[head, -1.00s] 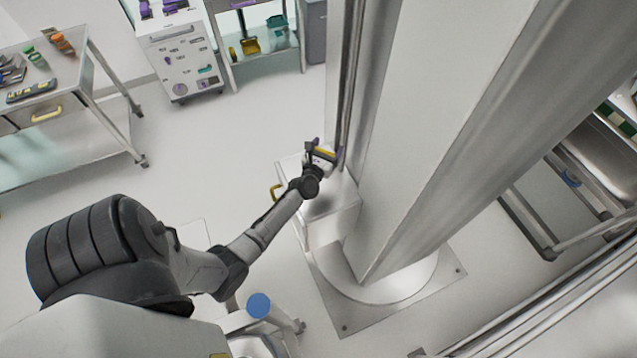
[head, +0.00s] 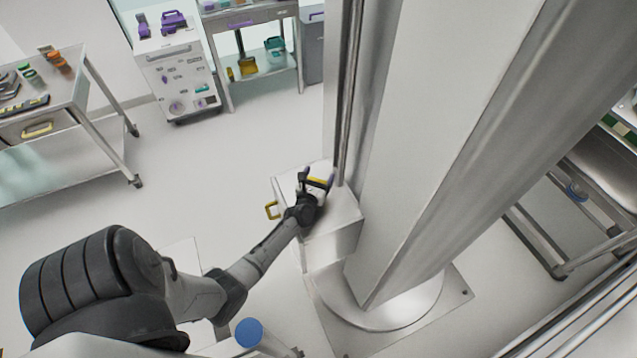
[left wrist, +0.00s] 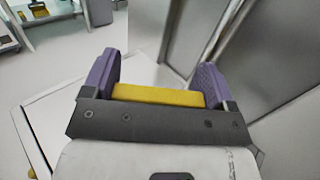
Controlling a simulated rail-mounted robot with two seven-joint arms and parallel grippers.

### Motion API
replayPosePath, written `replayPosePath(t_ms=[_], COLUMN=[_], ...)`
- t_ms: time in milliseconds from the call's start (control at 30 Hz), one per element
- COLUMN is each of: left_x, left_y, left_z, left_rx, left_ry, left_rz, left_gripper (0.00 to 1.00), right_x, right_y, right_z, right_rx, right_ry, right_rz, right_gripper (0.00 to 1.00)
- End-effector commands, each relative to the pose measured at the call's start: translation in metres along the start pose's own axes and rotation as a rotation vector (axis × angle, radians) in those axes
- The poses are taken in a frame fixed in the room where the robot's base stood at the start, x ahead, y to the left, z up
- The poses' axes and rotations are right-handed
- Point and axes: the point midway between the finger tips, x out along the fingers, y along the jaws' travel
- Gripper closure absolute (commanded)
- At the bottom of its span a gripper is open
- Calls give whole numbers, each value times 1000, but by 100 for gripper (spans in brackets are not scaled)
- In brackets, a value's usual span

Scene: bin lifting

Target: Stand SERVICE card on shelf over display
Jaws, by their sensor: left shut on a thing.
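My left gripper (head: 318,178) is over the top of a white box beside the tall column. In the left wrist view its two purple fingers (left wrist: 155,80) are shut on a flat yellow thing (left wrist: 158,96), which spans the space between them. The yellow thing also shows in the head view (head: 319,181). No lettering can be read on it, so I cannot tell whether it is the SERVICE card. I cannot make out a display or the shelf over it. My right gripper is not in view.
The white box (head: 335,240) has a yellow handle (head: 271,210) and adjoins the thick column (head: 430,130). A steel cart (head: 75,85) stands at left. A white cabinet (head: 178,75) and a shelf rack (head: 255,82) stand at the back. The floor between them is clear.

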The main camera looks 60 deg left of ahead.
Motion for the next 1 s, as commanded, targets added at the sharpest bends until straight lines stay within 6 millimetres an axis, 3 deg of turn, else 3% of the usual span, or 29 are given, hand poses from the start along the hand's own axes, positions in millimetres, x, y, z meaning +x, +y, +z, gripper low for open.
replayPosePath(t_ms=[33, 100, 567, 600, 800, 1000], left_x=[0, 0, 0, 0, 0, 0], left_y=[0, 0, 0, 0, 0, 0], left_z=[-12, -19, -23, -23, -22, -22], left_rx=[0, 0, 0, 0, 0, 0], left_ry=[1, 0, 0, 0, 0, 0], left_rz=[0, 0, 0, 0, 0, 0], left_gripper=[45, 45, 45, 20, 1, 0], right_x=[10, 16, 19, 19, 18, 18], right_y=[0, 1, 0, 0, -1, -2], right_z=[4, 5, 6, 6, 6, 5], right_rx=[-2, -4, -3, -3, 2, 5], right_ry=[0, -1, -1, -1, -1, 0], right_rz=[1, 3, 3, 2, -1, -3], right_gripper=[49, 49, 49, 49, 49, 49])
